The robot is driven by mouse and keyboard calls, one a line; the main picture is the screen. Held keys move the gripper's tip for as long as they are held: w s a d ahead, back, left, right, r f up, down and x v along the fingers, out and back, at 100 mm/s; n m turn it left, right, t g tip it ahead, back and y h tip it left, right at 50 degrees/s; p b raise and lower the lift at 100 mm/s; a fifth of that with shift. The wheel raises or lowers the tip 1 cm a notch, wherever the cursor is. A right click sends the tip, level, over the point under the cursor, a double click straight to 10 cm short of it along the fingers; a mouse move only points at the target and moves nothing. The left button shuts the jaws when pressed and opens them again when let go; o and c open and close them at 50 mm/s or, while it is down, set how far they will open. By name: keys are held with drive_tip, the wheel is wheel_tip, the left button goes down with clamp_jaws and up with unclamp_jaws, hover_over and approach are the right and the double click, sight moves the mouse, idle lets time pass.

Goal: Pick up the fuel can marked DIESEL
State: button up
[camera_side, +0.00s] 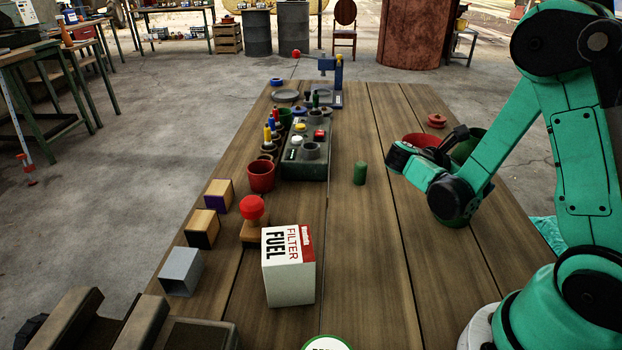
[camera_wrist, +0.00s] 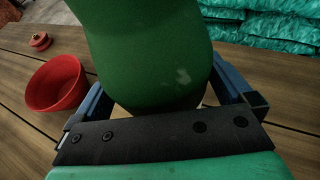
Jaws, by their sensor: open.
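A rounded green object (camera_wrist: 155,50) fills the upper middle of the wrist view, close in front of my gripper (camera_wrist: 158,82). The two dark blue fingers are open, one on each side of it. I cannot tell whether they touch it. No marking shows on it, so I cannot read whether it says DIESEL. In the side view a green object (camera_side: 467,145) stands partly behind my arm, beside a red bowl. A round white label with a green rim (camera_side: 327,344) is cut off at the bottom edge; its lettering is not fully readable.
The red bowl (camera_wrist: 57,83) is close to the left finger, with a red knobbed piece (camera_wrist: 40,41) beyond it. A small green cylinder (camera_side: 360,173), a FUEL FILTER box (camera_side: 289,280) and a grey control box (camera_side: 307,160) stand on the wooden table. The table's middle right is clear.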

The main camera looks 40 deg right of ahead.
drive_tip(key=c, duration=1.3)
drive_tip(key=shift+o, duration=0.2)
drive_tip(key=shift+r, duration=0.2)
